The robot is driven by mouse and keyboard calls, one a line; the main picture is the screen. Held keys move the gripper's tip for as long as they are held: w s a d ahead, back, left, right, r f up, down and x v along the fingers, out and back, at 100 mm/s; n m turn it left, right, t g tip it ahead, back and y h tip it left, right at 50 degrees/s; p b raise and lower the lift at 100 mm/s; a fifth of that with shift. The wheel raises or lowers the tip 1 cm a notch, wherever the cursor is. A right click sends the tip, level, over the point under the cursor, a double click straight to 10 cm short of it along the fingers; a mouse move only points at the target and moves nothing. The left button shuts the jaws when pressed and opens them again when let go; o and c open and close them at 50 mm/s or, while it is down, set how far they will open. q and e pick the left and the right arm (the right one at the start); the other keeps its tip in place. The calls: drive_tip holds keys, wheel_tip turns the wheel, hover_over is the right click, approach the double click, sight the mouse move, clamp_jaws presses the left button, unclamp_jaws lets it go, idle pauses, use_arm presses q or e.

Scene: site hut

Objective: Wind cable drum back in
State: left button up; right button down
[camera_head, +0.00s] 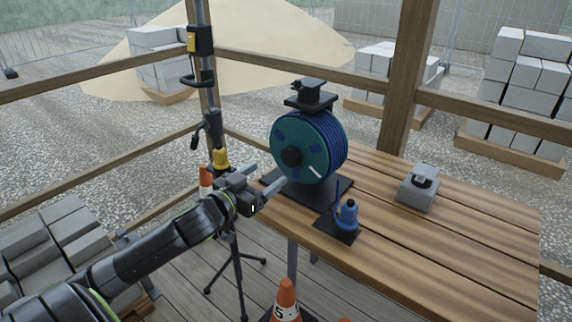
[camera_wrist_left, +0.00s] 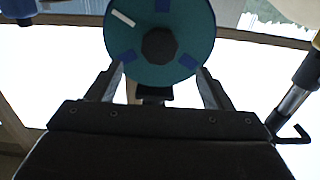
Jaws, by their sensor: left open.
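The cable drum (camera_head: 300,146) stands upright on a black base plate (camera_head: 309,193) on the wooden table. It has a teal side disc, a dark hub, a white mark near its lower edge and blue cable wound behind the disc. A black bracket (camera_head: 311,95) sits above it. My left gripper (camera_head: 267,178) is open and empty, its fingers pointing at the drum's lower left side. In the left wrist view the drum's disc (camera_wrist_left: 185,42) and hub (camera_wrist_left: 160,45) lie ahead of the spread fingers (camera_wrist_left: 158,88). No contact is clear. My right gripper is not in view.
A blue bottle-like object (camera_head: 346,216) stands on a small black plate before the drum. A grey box (camera_head: 419,188) sits further right on the table (camera_head: 460,232). A dark stand (camera_head: 205,105) rises behind my left gripper. An orange cone (camera_head: 287,300) stands below the table edge.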

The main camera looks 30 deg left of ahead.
sight(288, 159)
use_arm(q)
drive_tip(key=w, duration=0.5)
drive_tip(key=w+b, duration=0.1)
drive_tip(key=w, duration=0.1)
drive_tip(key=shift+w+d, duration=0.3)
drive_tip(key=shift+w, duration=0.75)
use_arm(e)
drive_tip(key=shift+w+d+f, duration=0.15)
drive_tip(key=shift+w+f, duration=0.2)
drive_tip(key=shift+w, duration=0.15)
